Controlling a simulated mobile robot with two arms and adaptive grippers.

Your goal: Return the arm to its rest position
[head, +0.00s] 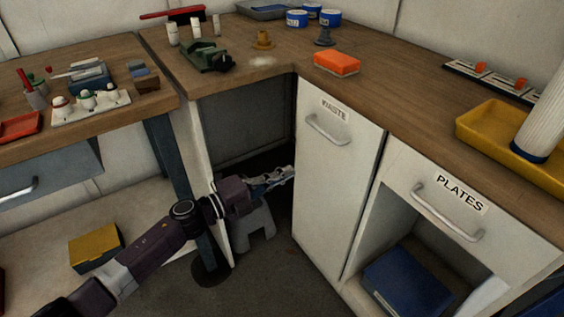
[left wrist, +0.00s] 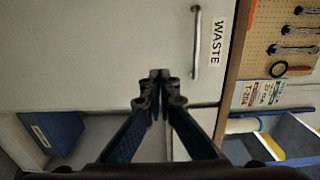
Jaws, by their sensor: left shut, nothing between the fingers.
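My left arm comes in from the lower left in the head view. Its gripper (head: 281,176) is shut and empty, in front of the dark opening under the counter, just left of the waste cabinet door (head: 335,190). In the left wrist view the shut gripper (left wrist: 159,76) shows with its fingertips together, against the pale waste door (left wrist: 90,50) with its metal handle (left wrist: 196,45). I cannot tell how far the fingertips are from the door. My right gripper is in neither view.
The wooden counter (head: 400,105) holds an orange sponge (head: 337,63) and a yellow tray (head: 500,130). The plates drawer (head: 440,195) has a protruding handle, above an open shelf with a blue bin (head: 408,280). A side table with a dark leg (head: 172,160) stands close to my left arm.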

